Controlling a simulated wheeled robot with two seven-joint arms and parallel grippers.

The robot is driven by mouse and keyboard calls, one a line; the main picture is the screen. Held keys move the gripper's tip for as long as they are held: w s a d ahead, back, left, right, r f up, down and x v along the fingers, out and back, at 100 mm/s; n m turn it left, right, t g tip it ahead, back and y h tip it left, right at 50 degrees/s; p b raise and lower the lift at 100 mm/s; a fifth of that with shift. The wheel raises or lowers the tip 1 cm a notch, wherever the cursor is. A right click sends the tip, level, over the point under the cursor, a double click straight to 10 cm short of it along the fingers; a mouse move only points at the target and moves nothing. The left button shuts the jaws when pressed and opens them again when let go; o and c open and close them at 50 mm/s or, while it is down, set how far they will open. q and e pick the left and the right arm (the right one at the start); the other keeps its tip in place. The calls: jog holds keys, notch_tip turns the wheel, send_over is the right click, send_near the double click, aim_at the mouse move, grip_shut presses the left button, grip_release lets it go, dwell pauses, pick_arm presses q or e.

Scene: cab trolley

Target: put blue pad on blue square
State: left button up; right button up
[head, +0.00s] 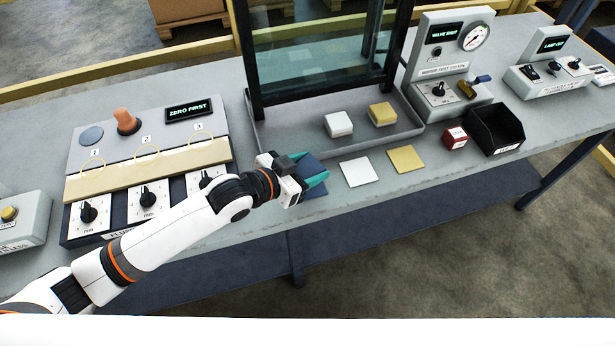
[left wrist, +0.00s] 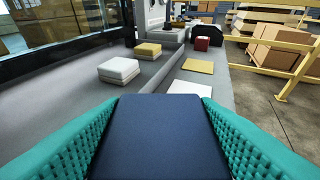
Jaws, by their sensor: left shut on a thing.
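My left gripper (head: 315,166) has teal fingers and is low over the table's front part, left of the white square (head: 358,172). It is shut on the dark blue pad (left wrist: 160,135), which fills the space between the fingers in the left wrist view. In the head view dark blue shows between and beside the fingers. The blue square cannot be told apart from the pad there, and I cannot tell whether the pad touches the table. My right gripper is not in view.
A white pad (head: 338,124) and a yellow pad (head: 382,114) stand on the grey tray (head: 290,142) under the glass screen (head: 318,50). A yellow square (head: 405,159), a red block (head: 455,138) and a black bin (head: 495,128) lie to the right. A switch panel (head: 148,165) stands left.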

pick_arm(q)
notch_tip(320, 180, down, 4)
jog(key=shift+r, duration=0.25)
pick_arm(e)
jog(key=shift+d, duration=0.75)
pick_arm(q)
jog(key=shift+f, duration=0.15)
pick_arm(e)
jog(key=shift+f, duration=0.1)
pick_arm(q)
jog(key=shift+f, duration=0.15)
jog(key=o, duration=0.7)
